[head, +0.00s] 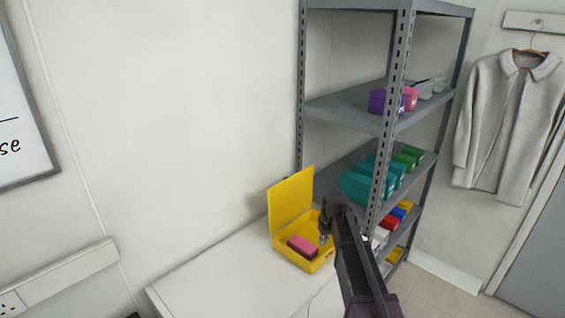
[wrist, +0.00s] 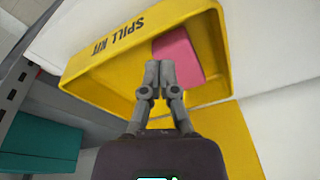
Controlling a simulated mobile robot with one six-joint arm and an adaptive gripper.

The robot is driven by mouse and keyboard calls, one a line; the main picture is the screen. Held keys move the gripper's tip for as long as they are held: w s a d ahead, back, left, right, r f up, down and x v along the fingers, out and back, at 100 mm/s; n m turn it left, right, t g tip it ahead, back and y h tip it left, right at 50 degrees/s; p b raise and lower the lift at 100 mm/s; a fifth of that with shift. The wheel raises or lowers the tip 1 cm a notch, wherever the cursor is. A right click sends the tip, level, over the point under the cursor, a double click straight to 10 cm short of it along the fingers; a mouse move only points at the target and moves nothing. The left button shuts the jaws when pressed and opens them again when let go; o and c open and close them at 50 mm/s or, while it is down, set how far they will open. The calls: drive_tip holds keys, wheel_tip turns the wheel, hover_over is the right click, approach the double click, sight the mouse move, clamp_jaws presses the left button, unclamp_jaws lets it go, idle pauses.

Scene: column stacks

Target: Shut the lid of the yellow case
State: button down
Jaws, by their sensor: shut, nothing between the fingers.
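The yellow case (head: 318,262) stands open on the white worktop, its lid (head: 291,199) raised about upright at the back. A pink block (head: 302,246) lies inside. In the wrist view the case (wrist: 100,88) bears the words SPILL KIT on one wall, and the pink block (wrist: 178,54) shows past my fingertips. A yellow panel at lower right there looks like the lid (wrist: 228,138). My gripper (head: 325,238) is over the right part of the case, its fingers (wrist: 159,68) closed together and empty. I cannot tell whether they touch the case. My wrist hides part of the case.
A grey metal shelf unit (head: 398,75) stands close to the right of the case, with teal bins (head: 357,187), purple bins (head: 377,101) and others. The worktop (head: 215,275) is clear to the left. A pale coat (head: 508,125) hangs at far right.

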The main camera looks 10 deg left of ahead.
drive_tip(key=w+a+r+n+y+p, duration=0.1)
drive_tip(key=w+a+r+n+p, duration=0.1)
drive_tip(key=w+a+r+p, duration=0.6)
drive_tip(key=w+a+r+n+t+p, duration=0.1)
drive_tip(key=w+a+r+n+p, duration=0.2)
drive_tip(key=w+a+r+p, duration=0.6)
wheel_tip(320, 180, up, 7)
drive_tip(key=w+p, duration=0.2)
drive_tip(key=p, duration=0.3)
drive_tip(key=shift+w+y, duration=0.2)
drive_tip(key=shift+y, duration=0.2)
wheel_tip(320, 180, down, 9)
drive_tip(key=b, duration=0.9)
drive_tip(key=shift+s+d+f, duration=0.15)
drive_tip(key=shift+s+d, duration=0.1)
drive_tip(key=shift+d, duration=0.15)
drive_tip(key=shift+s+a, duration=0.1)
drive_tip(key=shift+s, duration=0.15)
